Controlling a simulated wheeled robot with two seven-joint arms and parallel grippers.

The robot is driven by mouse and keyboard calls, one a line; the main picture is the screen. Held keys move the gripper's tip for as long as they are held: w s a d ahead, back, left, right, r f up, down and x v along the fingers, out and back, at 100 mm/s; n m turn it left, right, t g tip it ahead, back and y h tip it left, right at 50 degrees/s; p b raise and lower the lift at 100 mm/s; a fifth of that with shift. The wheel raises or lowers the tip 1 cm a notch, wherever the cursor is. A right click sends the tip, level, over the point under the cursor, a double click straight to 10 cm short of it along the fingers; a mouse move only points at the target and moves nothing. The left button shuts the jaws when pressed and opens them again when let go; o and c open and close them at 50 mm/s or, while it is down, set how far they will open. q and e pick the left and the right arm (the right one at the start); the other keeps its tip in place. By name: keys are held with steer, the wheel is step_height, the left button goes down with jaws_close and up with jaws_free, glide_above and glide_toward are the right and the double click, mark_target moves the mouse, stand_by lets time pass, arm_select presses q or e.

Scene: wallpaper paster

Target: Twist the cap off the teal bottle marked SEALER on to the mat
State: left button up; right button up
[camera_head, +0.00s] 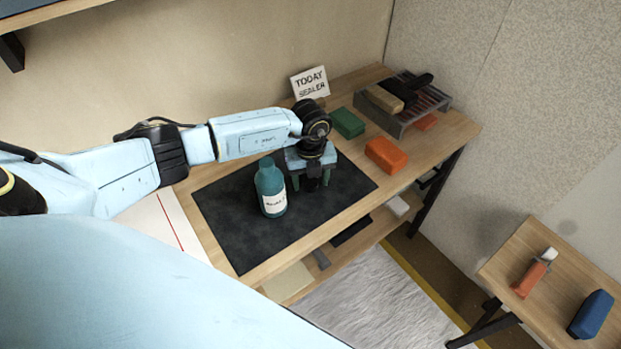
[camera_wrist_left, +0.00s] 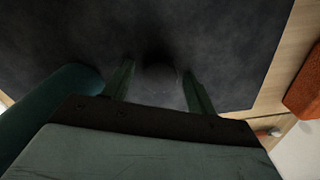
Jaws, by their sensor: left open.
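The teal bottle (camera_head: 272,192) stands upright on the dark mat (camera_head: 235,222); its white label is too small to read surely. Its top (camera_head: 266,163) is teal, and I cannot tell cap from neck. My left gripper (camera_head: 312,188) is open, pointing down low over the mat, just right of the bottle. In the left wrist view the fingers (camera_wrist_left: 158,88) are spread, with a dim round patch on the mat between them, perhaps shadow. The bottle (camera_wrist_left: 45,115) shows at that view's left edge, outside the fingers. My right gripper is out of view.
A sign (camera_head: 310,83) reading TODAY SEALER stands behind the mat. A green block (camera_head: 348,122), an orange block (camera_head: 386,155) and a rack (camera_head: 425,103) holding brushes lie to the right. The front left of the mat is clear.

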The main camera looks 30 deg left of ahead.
mark_target(311, 182)
arm_select(q)
step_height(311, 182, up, 12)
steer(key=p, duration=0.1)
steer(key=shift+r, duration=0.2)
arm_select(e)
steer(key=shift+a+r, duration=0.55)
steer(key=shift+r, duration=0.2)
